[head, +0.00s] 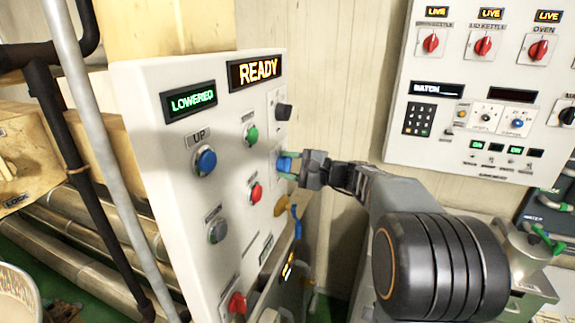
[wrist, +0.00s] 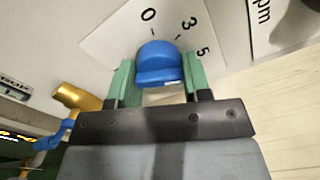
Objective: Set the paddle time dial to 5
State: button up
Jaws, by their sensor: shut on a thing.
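The paddle time dial is a blue knob (wrist: 158,62) on a white plate marked 0, 3 and 5 in the wrist view. My gripper (wrist: 159,80) has its two green fingers on either side of the knob, shut on it. In the wrist view 0 sits above the knob, with 3 and 5 to its upper right and right. I cannot tell for certain which mark the knob points at. In the head view the dial (head: 283,164) is at the right edge of the panel, partly hidden by my gripper (head: 293,164).
The white panel (head: 150,85) also carries a black knob (head: 283,112) above the dial, green (head: 251,135) and red (head: 256,192) buttons, a blue UP button (head: 205,161) and a lit READY display (head: 258,70). A yellow-handled part (head: 281,205) hangs close below my gripper.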

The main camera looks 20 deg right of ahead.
jog(key=o, duration=0.9)
jog(key=shift+d, duration=0.1)
jog(key=b+v, duration=0.2)
jog(key=v, duration=1.1)
jog(key=shift+s+d, duration=0.25)
